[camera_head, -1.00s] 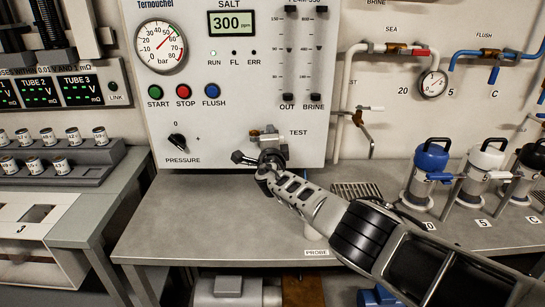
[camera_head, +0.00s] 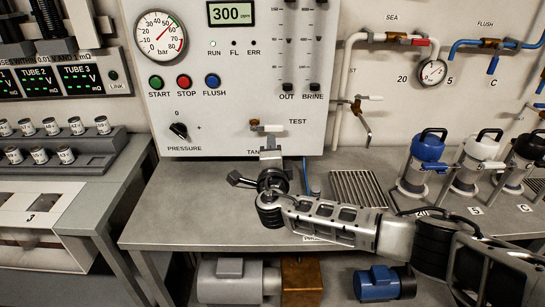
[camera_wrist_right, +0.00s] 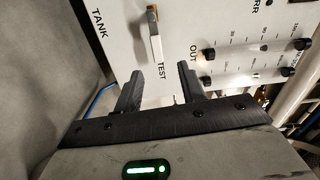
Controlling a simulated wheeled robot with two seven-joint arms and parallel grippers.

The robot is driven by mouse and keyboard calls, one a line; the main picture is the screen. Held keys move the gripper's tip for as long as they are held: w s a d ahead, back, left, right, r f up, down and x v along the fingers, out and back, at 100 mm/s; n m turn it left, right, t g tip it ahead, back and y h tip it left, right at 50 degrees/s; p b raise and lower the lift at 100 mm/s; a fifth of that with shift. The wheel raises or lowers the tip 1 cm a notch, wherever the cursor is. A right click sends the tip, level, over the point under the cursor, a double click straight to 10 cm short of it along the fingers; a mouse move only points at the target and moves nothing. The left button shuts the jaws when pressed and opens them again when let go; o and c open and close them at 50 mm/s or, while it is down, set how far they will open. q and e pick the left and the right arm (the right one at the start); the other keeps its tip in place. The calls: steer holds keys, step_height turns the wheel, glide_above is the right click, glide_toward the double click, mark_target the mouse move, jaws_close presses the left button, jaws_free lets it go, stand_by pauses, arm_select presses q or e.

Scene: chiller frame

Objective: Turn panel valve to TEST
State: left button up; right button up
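The panel valve (camera_head: 254,124) is low on the white panel, with a brass body and a white lever (camera_head: 270,128). The lever lies level and points right, toward the TEST label (camera_head: 298,121); the TANK label (camera_head: 253,152) is below. In the right wrist view the lever (camera_wrist_right: 156,40) also points at the TEST label (camera_wrist_right: 161,71), away from TANK (camera_wrist_right: 98,23). My right gripper (camera_head: 270,153) is just below and in front of the valve, apart from it. Its fingers (camera_wrist_right: 159,83) are spread with nothing between them. My left gripper is not in view.
A grey bench (camera_head: 190,210) runs below the panel, with a drain grate (camera_head: 357,190) and several capped bottles (camera_head: 426,160) at right. START, STOP and FLUSH buttons and a pressure knob (camera_head: 179,131) are left of the valve. A second white-handled tap (camera_head: 368,98) is on the pipe at right.

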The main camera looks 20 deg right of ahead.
steer(key=shift+v, duration=1.45)
steer(key=s+a+f+m+g+y, duration=0.1)
steer(key=s+f+m, duration=0.1)
steer(key=f, duration=0.1)
steer(key=s+a+f+m+g+y, duration=0.1)
steer(key=s+a+f+m, duration=0.1)
steer(key=f, duration=0.1)
steer(key=s+a+f+m+g+y, duration=0.1)
steer(key=s+a+f+m, duration=0.1)
steer(key=f+m, duration=0.1)
steer(key=shift+f, duration=0.3)
steer(key=s+a+f+m+g+y, duration=0.45)
steer(key=s+f+m, duration=0.7)
steer(key=m, duration=0.65)
steer(key=s+d+m, duration=0.4)
steer(key=s+m, duration=0.4)
steer(key=m, duration=0.4)
steer(key=s+d+f+m, duration=0.1)
steer(key=s+d+m, duration=0.4)
steer(key=m, duration=0.7)
steer(key=s, duration=0.2)
steer(key=shift+s+d+m, duration=0.2)
steer(key=shift+s+m, duration=0.1)
steer(key=shift+s, duration=0.1)
steer(key=shift+f+h, duration=0.1)
steer(key=shift+h, duration=0.15)
steer(key=shift+c, duration=0.4)
